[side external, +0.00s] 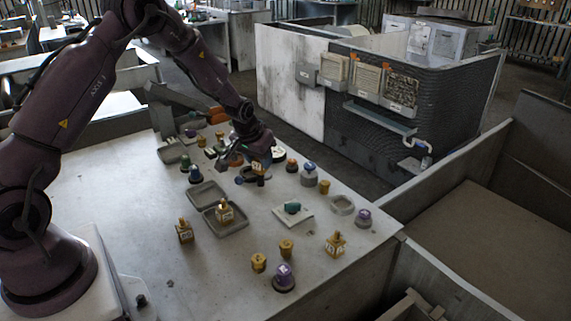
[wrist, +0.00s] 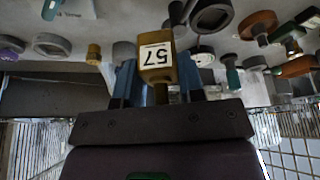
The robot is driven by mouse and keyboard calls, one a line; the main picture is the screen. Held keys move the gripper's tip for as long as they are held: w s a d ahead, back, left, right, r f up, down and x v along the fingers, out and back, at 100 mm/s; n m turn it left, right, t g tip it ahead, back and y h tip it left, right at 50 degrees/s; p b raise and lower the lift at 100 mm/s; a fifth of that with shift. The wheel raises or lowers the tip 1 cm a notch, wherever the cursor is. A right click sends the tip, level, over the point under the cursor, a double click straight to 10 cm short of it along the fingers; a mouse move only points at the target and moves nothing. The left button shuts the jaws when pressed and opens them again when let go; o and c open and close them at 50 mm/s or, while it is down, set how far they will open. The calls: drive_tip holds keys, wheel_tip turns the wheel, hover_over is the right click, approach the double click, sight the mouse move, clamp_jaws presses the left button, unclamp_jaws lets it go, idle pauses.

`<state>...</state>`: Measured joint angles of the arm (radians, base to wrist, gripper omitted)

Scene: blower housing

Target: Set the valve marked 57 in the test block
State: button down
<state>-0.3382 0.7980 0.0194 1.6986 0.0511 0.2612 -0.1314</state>
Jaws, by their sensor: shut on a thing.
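My gripper (side external: 252,176) is shut on a brass-coloured valve (side external: 258,167) with a white label. In the wrist view the valve (wrist: 157,60) sits between the two blue fingers, and its label reads 57, upside down in that picture. The valve is above the far part of the table; whether it touches anything below is hard to tell. I cannot tell for sure which thing is the test block. A white plate (side external: 305,218) with a teal part (side external: 292,207) on it lies right of and nearer than my gripper.
Similar labelled brass valves stand in a grey tray (side external: 235,230), beside it (side external: 185,231) and near the right edge (side external: 335,243). The table's left front is clear.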

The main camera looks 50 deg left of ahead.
drive_tip(key=shift+m+h, duration=0.3)
drive_tip(key=shift+m, duration=0.4)
drive_tip(key=a, duration=0.3)
drive_tip(key=a+f, duration=0.1)
drive_tip(key=a, duration=0.4)
drive_tip(key=shift+w+a+f, duration=0.15)
drive_tip(key=shift+a+f, duration=0.15)
drive_tip(key=shift+a, duration=0.1)
drive_tip(key=shift+w+a+f+m+h, duration=0.1)
drive_tip(key=shift+w+f+m+h, duration=0.15)
drive_tip(key=shift+f+m, duration=0.35)
drive_tip(key=shift+w+a+f+m+h, duration=0.15)
drive_tip(key=shift+w+f+m, duration=0.2)
drive_tip(key=shift+f+m, duration=0.3)
drive_tip(key=shift+w+a+f+m+h, duration=0.1)
drive_tip(key=shift+w+f+m+h, duration=0.15)
drive_tip(key=shift+f+m, duration=0.35)
drive_tip(key=shift+f, duration=0.85)
